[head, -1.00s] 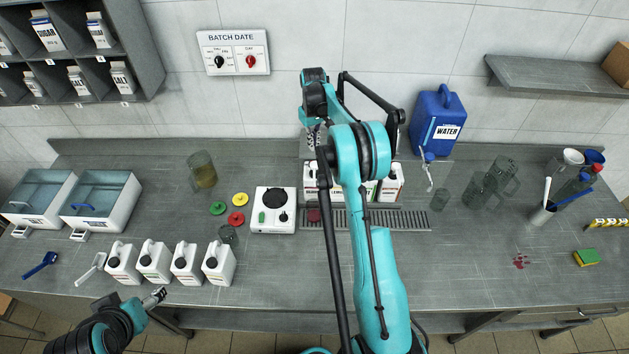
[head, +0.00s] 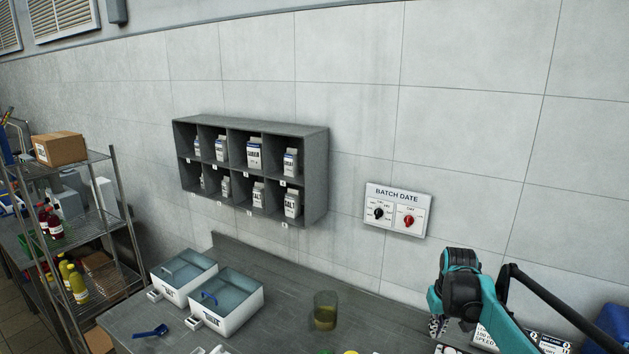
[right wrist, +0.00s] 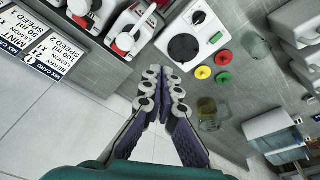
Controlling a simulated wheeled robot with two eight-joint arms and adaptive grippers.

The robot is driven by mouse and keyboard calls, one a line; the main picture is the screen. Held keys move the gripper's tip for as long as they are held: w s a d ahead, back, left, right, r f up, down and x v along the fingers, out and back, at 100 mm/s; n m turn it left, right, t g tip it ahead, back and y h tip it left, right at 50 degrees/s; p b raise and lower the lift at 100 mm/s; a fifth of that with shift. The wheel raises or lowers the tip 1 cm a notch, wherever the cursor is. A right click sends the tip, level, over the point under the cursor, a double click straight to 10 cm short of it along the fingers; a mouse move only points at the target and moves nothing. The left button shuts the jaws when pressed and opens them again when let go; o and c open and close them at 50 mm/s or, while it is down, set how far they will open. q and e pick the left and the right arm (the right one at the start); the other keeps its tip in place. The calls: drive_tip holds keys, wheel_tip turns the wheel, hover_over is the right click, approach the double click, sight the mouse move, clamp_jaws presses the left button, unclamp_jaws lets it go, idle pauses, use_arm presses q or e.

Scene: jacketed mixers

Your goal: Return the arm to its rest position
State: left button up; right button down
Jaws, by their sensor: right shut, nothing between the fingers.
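My right arm (head: 480,300) comes in at the lower right of the head view, raised in front of the wall and above the counter. My right gripper (head: 438,326) hangs at its end, partly hidden by the wrist. In the right wrist view the gripper (right wrist: 163,90) has its fingertips together with nothing between them. It is apart from the counter and its objects. My left arm and gripper are not in either view now.
The batch date panel (head: 398,210) is on the wall left of my arm. A cubby shelf (head: 318,180) holds cartons. Two lidded bins (head: 240,318) and a glass beaker (head: 326,310) stand on the counter. In the wrist view, a white mixer base (right wrist: 196,38) and mix cards (right wrist: 37,50) are near.

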drive_tip(key=s+a+f+t+b, duration=0.2)
drive_tip(key=s+a+b, duration=0.5)
drive_tip(key=s, duration=0.5)
use_arm(q)
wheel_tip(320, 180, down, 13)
drive_tip(key=b, duration=0.5)
use_arm(e)
drive_tip(key=s+a+f+t, duration=0.1)
drive_tip(key=s+a+f, duration=0.2)
drive_tip(key=s+f, duration=0.2)
drive_tip(key=s+a+f+t, duration=0.2)
drive_tip(key=s+a+f, duration=0.2)
drive_tip(key=s, duration=0.5)
wheel_tip(320, 180, down, 2)
drive_tip(key=shift+s+a+f+y, duration=0.1)
drive_tip(key=shift+s+a+y, duration=0.05)
drive_tip(key=shift+s+y, duration=0.15)
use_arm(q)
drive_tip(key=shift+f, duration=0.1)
use_arm(e)
drive_tip(key=shift+w, duration=0.1)
